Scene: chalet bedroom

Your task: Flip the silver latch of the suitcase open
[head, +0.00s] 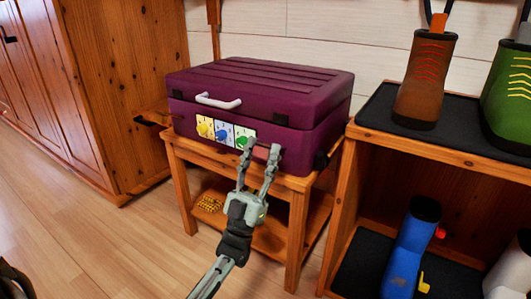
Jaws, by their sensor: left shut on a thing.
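The purple suitcase (262,85) lies flat and closed on a wooden stand, its front facing me. A pale handle (218,101) is on the front, above panels with a yellow knob (203,129), a blue knob (221,134) and a green knob (242,142). My right gripper is not in view.
A wooden cabinet (120,90) stands at left. A shoe rack (345,190) with several boots is close on the right.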

